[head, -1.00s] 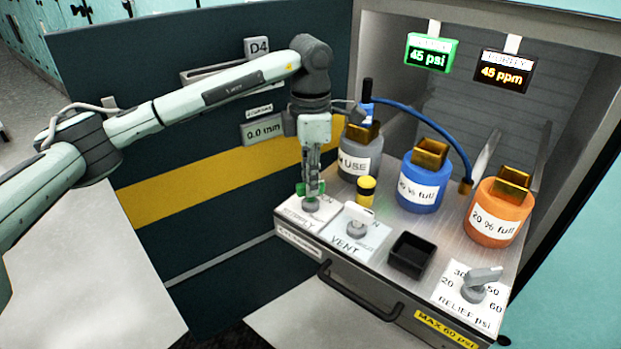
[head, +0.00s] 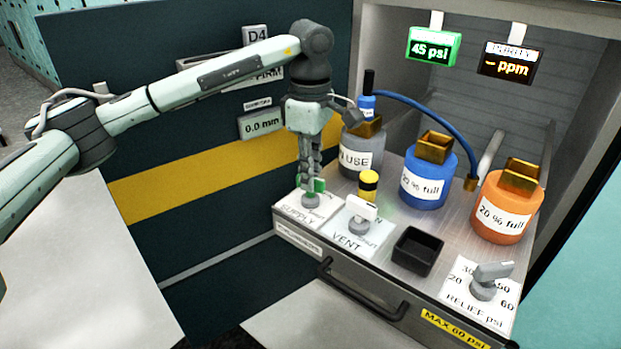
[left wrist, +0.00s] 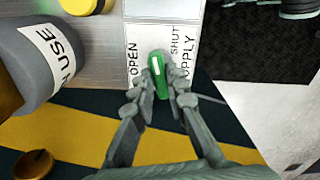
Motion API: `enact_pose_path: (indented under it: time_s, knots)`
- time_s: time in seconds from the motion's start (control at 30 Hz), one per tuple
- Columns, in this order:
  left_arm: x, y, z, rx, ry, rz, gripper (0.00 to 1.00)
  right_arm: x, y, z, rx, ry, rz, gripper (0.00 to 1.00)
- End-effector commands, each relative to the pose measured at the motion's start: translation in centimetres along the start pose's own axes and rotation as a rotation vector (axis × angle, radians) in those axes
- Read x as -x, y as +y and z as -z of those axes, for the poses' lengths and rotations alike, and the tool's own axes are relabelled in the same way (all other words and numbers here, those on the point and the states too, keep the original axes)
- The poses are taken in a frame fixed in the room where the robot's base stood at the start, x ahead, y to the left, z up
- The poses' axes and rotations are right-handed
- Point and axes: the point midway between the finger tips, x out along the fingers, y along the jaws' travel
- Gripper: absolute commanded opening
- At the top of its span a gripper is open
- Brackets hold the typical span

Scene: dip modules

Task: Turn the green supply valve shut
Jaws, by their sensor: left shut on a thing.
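The green supply valve handle (head: 319,185) stands on a grey knob on the white SUPPLY plate (head: 292,212), at the panel's left end. My left gripper (head: 311,182) points down and is shut on the handle. In the left wrist view the green handle (left wrist: 159,78), with a white mark, lies between my two fingertips (left wrist: 158,92). There the word OPEN is on its left and SHUT on its right. The handle lies roughly along the gap between these words, slightly tilted. The fingers hide part of it in the head view.
The VENT valve (head: 361,215) with a white handle is close on the right. A yellow-capped post (head: 368,183) and a grey bottle (head: 362,150) stand behind. A black open box (head: 414,250) and the RELIEF knob (head: 487,280) are farther right.

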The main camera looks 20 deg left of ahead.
Motion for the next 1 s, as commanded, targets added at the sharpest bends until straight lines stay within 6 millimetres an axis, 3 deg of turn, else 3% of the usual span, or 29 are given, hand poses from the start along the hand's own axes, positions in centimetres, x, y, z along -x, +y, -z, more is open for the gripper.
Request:
enact_pose_path:
  time_s: [0.4,1.0]
  knots:
    - [0.0,0.0,0.0,-0.227,-0.001,-0.001,0.00,2.3,0.4,-0.2,-0.002,0.007,-0.014,0.40]
    - [0.1,0.0,0.0,-0.275,-0.001,-0.001,0.00,2.8,0.5,-0.3,-0.003,0.009,-0.017,0.40]
